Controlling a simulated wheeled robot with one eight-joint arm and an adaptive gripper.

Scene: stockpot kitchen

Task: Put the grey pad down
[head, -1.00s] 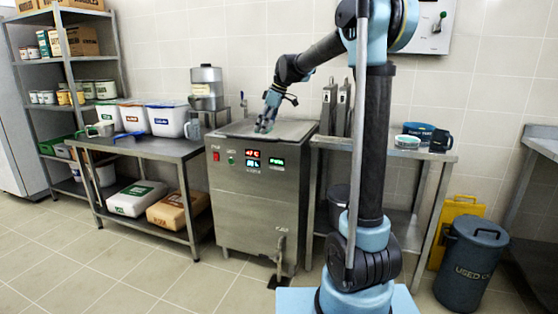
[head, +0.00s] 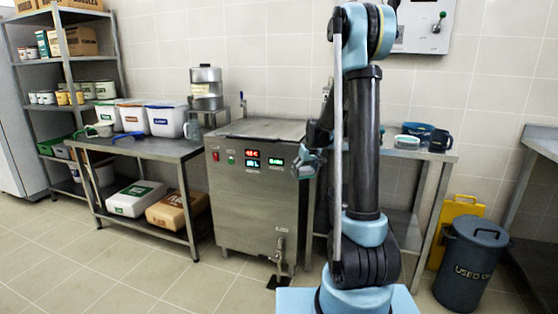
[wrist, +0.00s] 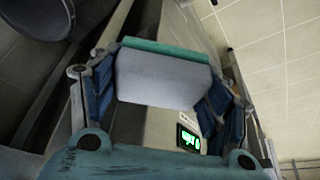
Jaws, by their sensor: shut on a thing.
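My gripper (head: 305,163) is beside the right front edge of the steel cooker (head: 250,195), near the steel side table and below the level of the cooker's top. In the wrist view its blue fingers (wrist: 160,92) are shut on the grey pad (wrist: 163,82), a pale grey block with a green strip along one edge. The pad sits between the two fingers. I cannot make out the pad clearly in the head view, where my arm hides part of that area.
The cooker's closed lid (head: 265,129) looks bare. The right table (head: 440,157) holds a blue tub (head: 418,129), a dark mug (head: 440,141) and a shallow round dish (head: 407,142). A lidded grey bin (head: 470,265) stands at the right. A dark round vessel (wrist: 38,14) shows in the wrist view.

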